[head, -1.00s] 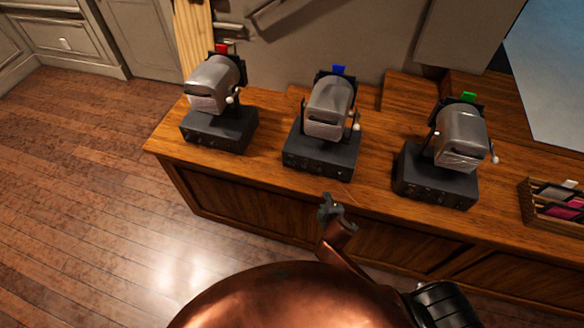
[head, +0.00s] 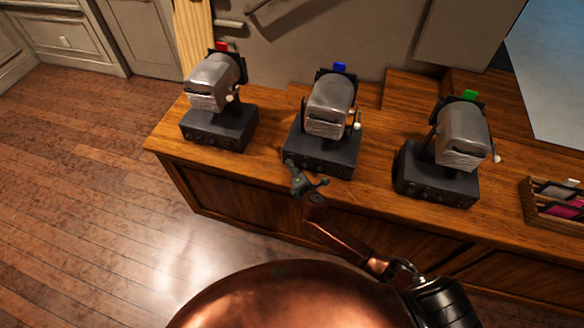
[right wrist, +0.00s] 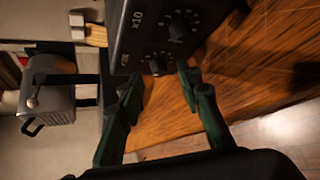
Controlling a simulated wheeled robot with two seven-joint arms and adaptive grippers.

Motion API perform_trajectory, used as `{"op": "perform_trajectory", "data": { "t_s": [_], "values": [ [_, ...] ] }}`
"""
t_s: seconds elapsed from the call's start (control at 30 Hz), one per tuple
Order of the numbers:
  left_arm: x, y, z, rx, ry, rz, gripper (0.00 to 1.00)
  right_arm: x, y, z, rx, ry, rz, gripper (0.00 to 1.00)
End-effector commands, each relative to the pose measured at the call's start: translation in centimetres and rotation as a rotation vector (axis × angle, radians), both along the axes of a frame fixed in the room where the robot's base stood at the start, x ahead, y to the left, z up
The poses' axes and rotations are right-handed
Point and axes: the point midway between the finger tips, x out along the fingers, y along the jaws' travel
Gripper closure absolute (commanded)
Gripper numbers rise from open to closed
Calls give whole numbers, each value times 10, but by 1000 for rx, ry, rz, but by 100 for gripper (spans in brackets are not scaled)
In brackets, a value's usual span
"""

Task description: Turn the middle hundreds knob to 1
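The middle machine (head: 330,105), a grey drum with a blue tag on a dark base (head: 334,156), stands on the wooden desk. My right gripper (head: 307,172) is at the lower left of its front face, its fingers spread. In the right wrist view the gripper (right wrist: 158,76) is open, with one green finger on either side of a small round dark knob (right wrist: 157,65). This knob's label is too blurred to read surely. A neighbouring knob (right wrist: 180,28) has the label x10 beside it. I cannot tell whether the fingers touch the knob. My left gripper is not in view.
A red-tagged machine (head: 218,105) stands to the left and a green-tagged one (head: 445,155) to the right. A wooden rack (head: 553,207) with coloured cards is at the far right. The desk edge (head: 240,169) runs in front of the bases.

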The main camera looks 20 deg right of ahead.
Motion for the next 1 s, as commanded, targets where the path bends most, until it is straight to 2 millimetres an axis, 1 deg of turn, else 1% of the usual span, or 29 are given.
{"op": "perform_trajectory", "data": {
  "t_s": [0.03, 0.17, 0.47, 0.9, 0.93, 1.0],
  "values": [
    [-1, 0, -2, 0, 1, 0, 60, 5, 0, -3, 0, 1, 0, 67],
    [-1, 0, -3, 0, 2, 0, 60, 13, 1, -6, 1, 1, -1, 67],
    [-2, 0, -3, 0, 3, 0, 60, 14, 0, -6, 2, 1, -1, 68],
    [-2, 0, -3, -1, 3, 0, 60, 14, 0, -6, 2, 1, -1, 98],
    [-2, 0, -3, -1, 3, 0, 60, 14, 0, -6, 2, 1, -1, 100],
    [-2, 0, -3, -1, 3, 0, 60, 14, 0, -6, 1, 2, -2, 100]
  ]
}}
